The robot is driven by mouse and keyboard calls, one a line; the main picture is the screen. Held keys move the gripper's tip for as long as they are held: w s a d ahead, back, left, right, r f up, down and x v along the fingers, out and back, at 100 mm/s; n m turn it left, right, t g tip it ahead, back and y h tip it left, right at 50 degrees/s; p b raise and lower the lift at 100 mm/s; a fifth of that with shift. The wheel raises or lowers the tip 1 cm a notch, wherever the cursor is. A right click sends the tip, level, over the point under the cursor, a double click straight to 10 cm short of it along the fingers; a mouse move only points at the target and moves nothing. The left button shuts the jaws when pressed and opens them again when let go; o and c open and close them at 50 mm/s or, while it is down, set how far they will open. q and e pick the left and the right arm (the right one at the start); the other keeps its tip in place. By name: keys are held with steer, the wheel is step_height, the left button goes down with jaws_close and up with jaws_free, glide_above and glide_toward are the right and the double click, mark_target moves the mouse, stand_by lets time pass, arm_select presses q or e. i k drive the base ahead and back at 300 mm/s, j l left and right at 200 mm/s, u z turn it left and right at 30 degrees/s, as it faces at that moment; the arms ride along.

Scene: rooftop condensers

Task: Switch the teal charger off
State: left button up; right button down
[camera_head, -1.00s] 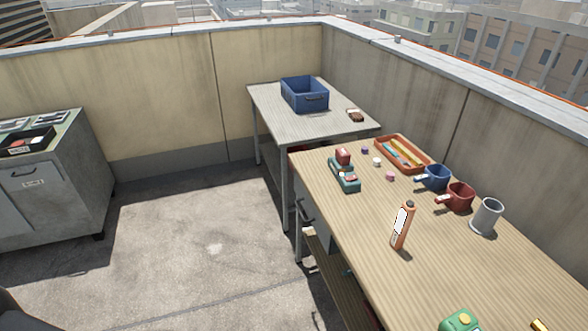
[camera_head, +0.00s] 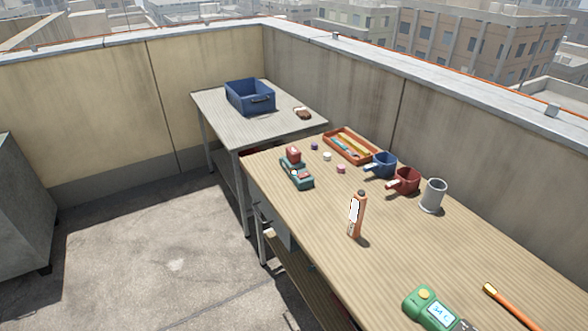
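The teal charger (camera_head: 297,176) sits near the left edge of the wooden workbench (camera_head: 400,250), towards its far end. Neither of my grippers is in view.
A blue mug (camera_head: 382,165), red mug (camera_head: 404,181), grey cup (camera_head: 433,196) and orange tray (camera_head: 352,146) line the right. A blue crate (camera_head: 250,97) stands on the farther table.

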mark_target(306, 174)
steer(key=i+j+z, duration=0.1)
steer(key=i+j, duration=0.7)
steer(key=j, duration=0.15)
steer(key=i+j+z, duration=0.15)
steer(key=i+j, duration=0.25)
steer(key=i+j+z, duration=0.1)
steer(key=i+j, duration=0.25)
steer(key=j, duration=0.25)
